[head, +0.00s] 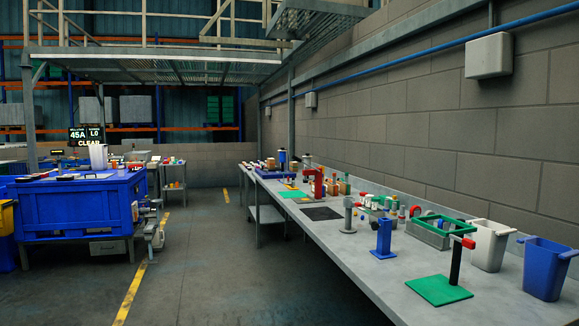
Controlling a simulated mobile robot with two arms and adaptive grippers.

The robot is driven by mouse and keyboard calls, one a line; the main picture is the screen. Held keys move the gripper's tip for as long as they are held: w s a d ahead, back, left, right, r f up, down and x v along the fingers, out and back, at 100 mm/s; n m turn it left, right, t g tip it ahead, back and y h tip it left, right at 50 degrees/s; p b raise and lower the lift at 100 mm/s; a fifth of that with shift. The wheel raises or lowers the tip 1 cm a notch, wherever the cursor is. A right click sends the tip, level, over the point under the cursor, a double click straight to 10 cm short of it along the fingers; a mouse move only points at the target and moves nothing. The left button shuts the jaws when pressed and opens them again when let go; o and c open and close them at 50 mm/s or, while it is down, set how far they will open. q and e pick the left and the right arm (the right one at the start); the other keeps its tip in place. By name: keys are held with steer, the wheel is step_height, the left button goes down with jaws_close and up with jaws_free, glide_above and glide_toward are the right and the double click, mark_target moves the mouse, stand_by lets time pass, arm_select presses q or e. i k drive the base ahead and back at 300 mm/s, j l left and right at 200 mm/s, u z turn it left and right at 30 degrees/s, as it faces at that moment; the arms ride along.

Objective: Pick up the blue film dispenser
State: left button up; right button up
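A blue upright stand on a flat blue base (383,238) is on the grey workbench at right, near its front edge; it may be the blue film dispenser, but I cannot tell for sure. Another blue upright item (282,161) stands far down the same bench, too small to make out. Neither of my grippers shows in the head view, and nothing is seen touching either blue item.
The long grey bench (350,262) runs along the block wall. Near the blue stand are a grey post (348,216), a green mat (438,290) with a black post, a white bin (489,245) and a blue bin (545,269). A large blue crate (75,212) stands left; the aisle floor is clear.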

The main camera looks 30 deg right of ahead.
mark_target(281, 153)
steer(key=i+l+z, duration=0.1)
steer(key=i+z, duration=0.15)
steer(key=i, duration=0.35)
steer(key=i+z, duration=0.15)
steer(key=i, duration=5.45)
steer(key=i+z, duration=0.15)
steer(key=i, duration=0.45)
steer(key=i+j+z, duration=0.15)
steer(key=i, duration=0.45)
steer(key=i+j+z, duration=0.1)
steer(key=i+j, duration=0.15)
steer(key=i, duration=0.35)
